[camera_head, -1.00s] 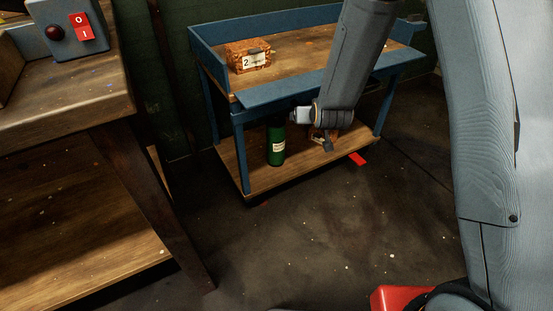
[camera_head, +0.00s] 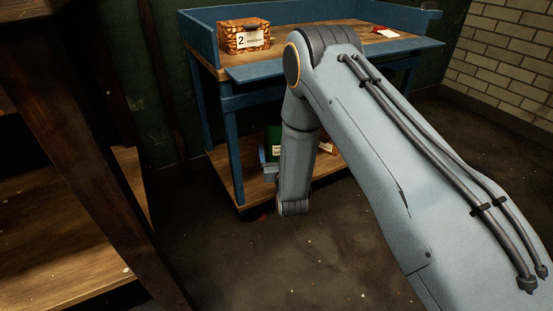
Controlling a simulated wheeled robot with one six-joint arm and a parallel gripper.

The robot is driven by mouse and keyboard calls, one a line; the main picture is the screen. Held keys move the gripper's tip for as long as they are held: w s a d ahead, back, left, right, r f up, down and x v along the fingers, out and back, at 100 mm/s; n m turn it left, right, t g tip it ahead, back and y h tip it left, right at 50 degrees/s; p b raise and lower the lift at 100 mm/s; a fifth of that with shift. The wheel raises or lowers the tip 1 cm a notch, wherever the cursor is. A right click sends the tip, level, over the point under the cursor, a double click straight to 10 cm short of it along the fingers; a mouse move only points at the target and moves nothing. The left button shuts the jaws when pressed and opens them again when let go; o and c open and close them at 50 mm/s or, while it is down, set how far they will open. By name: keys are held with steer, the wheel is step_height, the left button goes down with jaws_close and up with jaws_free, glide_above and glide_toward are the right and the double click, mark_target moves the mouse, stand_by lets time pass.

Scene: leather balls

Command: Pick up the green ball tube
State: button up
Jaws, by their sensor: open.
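The green ball tube (camera_head: 273,139) stands on the lower shelf (camera_head: 225,172) of the blue-framed cart. Its upper part and part of a pale label show; my arm hides its right side and lower part. My gripper (camera_head: 267,166) is low in front of the tube, at its left and lower side, mostly hidden by my wrist. The jaws are open. I cannot tell whether they touch the tube or reach around it.
A small reddish item (camera_head: 327,148) lies right of my forearm on the lower shelf. A wooden bench (camera_head: 65,215) stands close at left. Floor (camera_head: 240,270) in front is clear.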

steer(key=shift+d+r+b+x, duration=0.15)
steer(key=shift+b+x, duration=0.9)
steer(key=shift+x, duration=0.7)
steer(key=shift+d+r+b+x, duration=0.1)
steer(key=shift+b+x, duration=0.95)
steer(key=shift+x, duration=0.75)
steer(key=c, duration=1.9)
